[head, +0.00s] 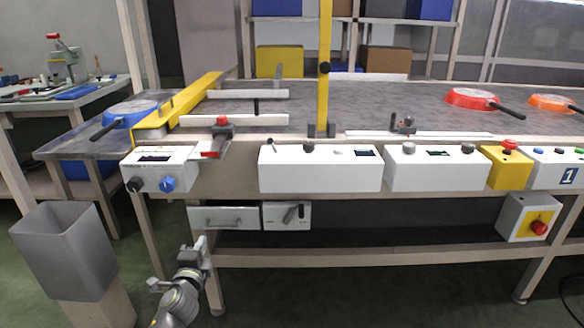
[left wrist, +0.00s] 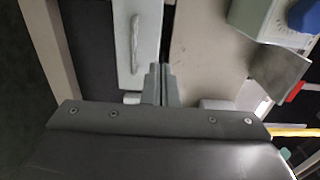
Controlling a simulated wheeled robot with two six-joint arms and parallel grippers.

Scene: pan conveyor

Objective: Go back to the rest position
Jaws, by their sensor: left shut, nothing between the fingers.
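My left gripper (head: 200,246) is low in front of the conveyor, just below the white drawer front (head: 224,217) in the head view. In the left wrist view its two grey fingers (left wrist: 160,72) are together with nothing between them. The drawer front with its handle (left wrist: 135,45) shows close beyond the fingertips in that view. I cannot tell from the pictures whether the fingers touch anything. My right gripper is not in either view.
The conveyor table (head: 340,97) carries red (head: 470,97), orange (head: 550,102) and blue (head: 130,112) pans. White control boxes (head: 320,170) line its front edge. A grey bin (head: 65,250) stands at the left. The floor in front is clear.

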